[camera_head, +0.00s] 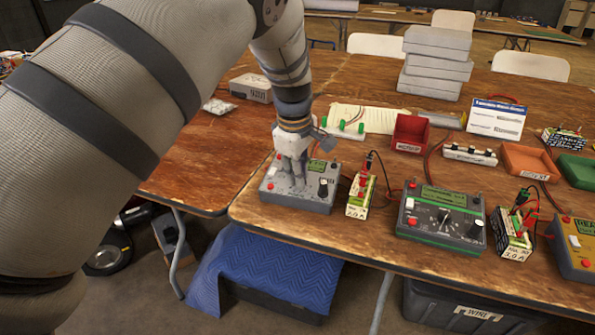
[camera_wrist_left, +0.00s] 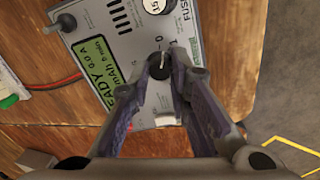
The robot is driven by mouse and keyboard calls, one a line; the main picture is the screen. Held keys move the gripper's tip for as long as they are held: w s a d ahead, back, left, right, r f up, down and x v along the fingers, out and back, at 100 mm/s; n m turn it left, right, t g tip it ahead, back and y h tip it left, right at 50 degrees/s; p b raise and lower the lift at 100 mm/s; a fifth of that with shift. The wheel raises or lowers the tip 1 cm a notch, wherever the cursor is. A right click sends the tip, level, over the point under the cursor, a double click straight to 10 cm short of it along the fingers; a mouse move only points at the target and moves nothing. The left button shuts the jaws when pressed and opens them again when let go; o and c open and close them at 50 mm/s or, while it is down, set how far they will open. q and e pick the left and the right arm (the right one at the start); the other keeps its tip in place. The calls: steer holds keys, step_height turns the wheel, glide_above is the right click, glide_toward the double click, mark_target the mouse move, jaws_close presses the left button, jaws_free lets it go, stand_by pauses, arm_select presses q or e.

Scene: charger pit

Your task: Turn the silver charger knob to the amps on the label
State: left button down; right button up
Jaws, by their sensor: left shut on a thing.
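The silver charger (camera_head: 318,200) sits at the left front of the table, with a red button, a white switch and a black knob on its face. My left gripper (camera_head: 296,178) comes down over it. In the left wrist view, my left gripper (camera_wrist_left: 160,72) is shut on a small dark knob (camera_wrist_left: 159,66) of the charger (camera_wrist_left: 118,22); the knob's white pointer line shows between the fingertips. The charger display (camera_wrist_left: 96,68) reads READY and 0.0 A. A battery pack (camera_head: 361,190) beside the charger carries a white label (camera_head: 357,211), its amps figure too small to read surely. My right gripper is out of view.
A dark grey charger (camera_head: 440,222) and a yellow charger (camera_head: 575,250) stand farther right, with another battery pack (camera_head: 514,232) between them. A red bin (camera_head: 411,133) and a white sign (camera_head: 497,118) are behind. The table's front edge is close to the silver charger.

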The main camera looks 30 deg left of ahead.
mark_target(297, 191)
arm_select(q)
steer(key=m, duration=0.4)
steer(key=shift+r+m+p, duration=0.1)
steer(key=shift+m+p, duration=0.2)
steer(key=shift+p, duration=0.05)
steer(key=m, duration=0.4)
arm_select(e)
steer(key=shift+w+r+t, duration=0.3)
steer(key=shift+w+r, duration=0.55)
arm_select(q)
steer(key=shift+m, duration=0.3)
steer(key=c, duration=1.5)
jaws_free()
steer(key=shift+w, duration=0.1)
steer(key=r, duration=0.4)
steer(key=s+r, duration=0.1)
steer(key=r, duration=0.2)
steer(key=s+r, duration=0.1)
steer(key=r, duration=0.3)
steer(key=shift+d+r, duration=0.3)
steer(key=shift+d, duration=0.05)
